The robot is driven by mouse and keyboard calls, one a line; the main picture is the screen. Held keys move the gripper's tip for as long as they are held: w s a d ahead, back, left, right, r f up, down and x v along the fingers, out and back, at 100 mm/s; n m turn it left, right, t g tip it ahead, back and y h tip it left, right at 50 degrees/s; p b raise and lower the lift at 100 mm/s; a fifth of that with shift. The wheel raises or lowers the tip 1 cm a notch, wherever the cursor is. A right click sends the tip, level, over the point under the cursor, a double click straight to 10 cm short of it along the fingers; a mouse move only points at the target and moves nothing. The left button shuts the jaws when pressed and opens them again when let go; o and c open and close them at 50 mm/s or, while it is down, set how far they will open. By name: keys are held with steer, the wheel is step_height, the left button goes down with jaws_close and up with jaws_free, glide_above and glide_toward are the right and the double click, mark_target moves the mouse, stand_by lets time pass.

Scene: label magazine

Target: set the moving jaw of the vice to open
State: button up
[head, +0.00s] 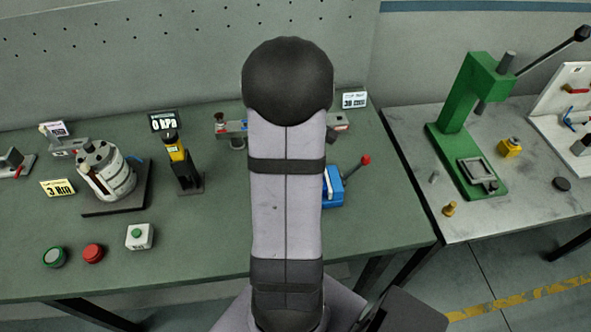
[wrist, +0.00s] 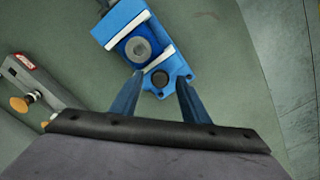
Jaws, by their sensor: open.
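The blue vice (head: 332,190) shows in the head view just right of my arm, which hides its left part. A grey lever with a red knob (head: 366,160) sticks up and right from it. In the wrist view the vice (wrist: 120,20) is at top centre, with two pale jaw bars and a gap between them. A round grey bolt head (wrist: 138,48) shows in that gap. My gripper (wrist: 160,77) is open, its two fingertips either side of a dark round part at the vice's near end. I cannot tell whether they touch the vice. The head view hides my gripper.
A grey device with an orange knob (wrist: 19,104) lies left in the wrist view. The green bench (head: 200,240) also holds a white cylinder fixture (head: 106,175), a black and yellow device (head: 180,160) and buttons (head: 93,253). A green press (head: 465,100) stands on the right table.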

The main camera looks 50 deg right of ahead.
steer(key=shift+f, duration=0.2)
jaws_close()
steer(key=shift+w+a, duration=0.9)
steer(key=shift+c, duration=2.2)
jaws_free()
steer(key=o, duration=0.4)
steer(key=shift+w+a, duration=0.1)
steer(key=shift+o, duration=0.2)
steer(key=shift+r, duration=0.1)
step_height(320, 180, up, 7)
steer(key=b, duration=0.1)
steer(key=shift+r+b, duration=0.15)
steer(key=shift+b, duration=0.2)
